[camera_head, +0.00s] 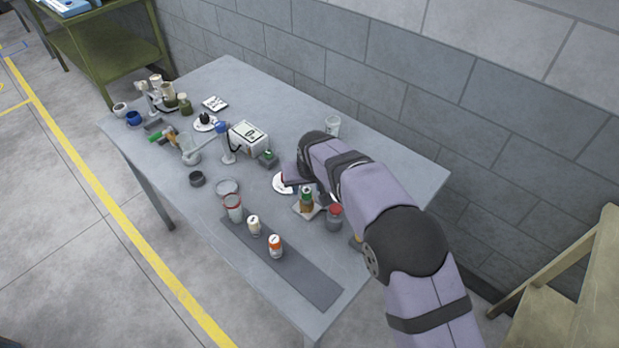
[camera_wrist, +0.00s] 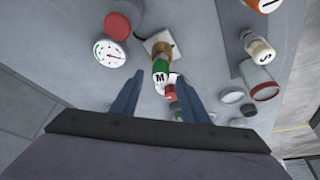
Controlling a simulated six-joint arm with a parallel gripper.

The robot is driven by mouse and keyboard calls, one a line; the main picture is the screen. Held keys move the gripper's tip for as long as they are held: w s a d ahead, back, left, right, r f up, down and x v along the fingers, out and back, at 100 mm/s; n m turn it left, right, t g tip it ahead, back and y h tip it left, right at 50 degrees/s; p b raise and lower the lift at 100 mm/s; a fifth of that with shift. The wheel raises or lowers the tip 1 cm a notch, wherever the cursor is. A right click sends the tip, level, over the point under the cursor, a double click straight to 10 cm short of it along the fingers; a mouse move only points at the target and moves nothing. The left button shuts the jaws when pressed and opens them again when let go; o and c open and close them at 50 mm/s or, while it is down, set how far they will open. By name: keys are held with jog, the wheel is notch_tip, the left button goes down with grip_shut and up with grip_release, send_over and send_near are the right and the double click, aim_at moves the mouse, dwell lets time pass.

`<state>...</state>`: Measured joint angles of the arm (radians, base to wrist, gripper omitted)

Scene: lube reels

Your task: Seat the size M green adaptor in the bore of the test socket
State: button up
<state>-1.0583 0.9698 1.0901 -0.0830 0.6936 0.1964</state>
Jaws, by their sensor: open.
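The green size M adaptor (camera_wrist: 161,68) stands on an amber-brown piece over a pale square base (camera_wrist: 151,41) in the wrist view. In the head view the green adaptor (camera_head: 306,193) and its pale base (camera_head: 297,209) are just below my arm's end. My gripper (camera_wrist: 158,95) is open, one finger on each side of the view. The adaptor's labelled end is just beyond the fingertips, between their lines, and nothing is held. The fingertips are hidden by my arm in the head view. I cannot tell for sure which part is the test socket or its bore.
A red-capped jar (camera_head: 334,216) stands close right of the base. A white display box (camera_head: 247,135) and a cluttered stand (camera_head: 160,95) are farther back. The table's front right is clear.

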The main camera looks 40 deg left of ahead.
jog(key=b+v, duration=0.2)
jog(key=v, duration=0.6)
jog(key=shift+r, duration=0.35)
jog(key=shift+d, duration=0.2)
jog(key=w+d+m+h, duration=0.1)
jog(key=w+d, duration=0.3)
jog(key=d, duration=0.4)
jog(key=w+d+m+h, duration=0.1)
jog(key=w+d+m, duration=0.15)
jog(key=d, duration=0.65)
jog(key=d+f+m+h, duration=0.1)
jog(key=d+f+m, duration=0.15)
jog(key=d, duration=1.65)
jog(key=s+d+f+m+g, duration=0.2)
jog(key=s+d+f+m, duration=0.1)
jog(key=s+d, duration=1.2)
jog(key=shift+s+d+m+g+h, duration=0.2)
jog(key=shift+d+m+g+h, duration=0.15)
jog(key=shift+d+m, duration=0.45)
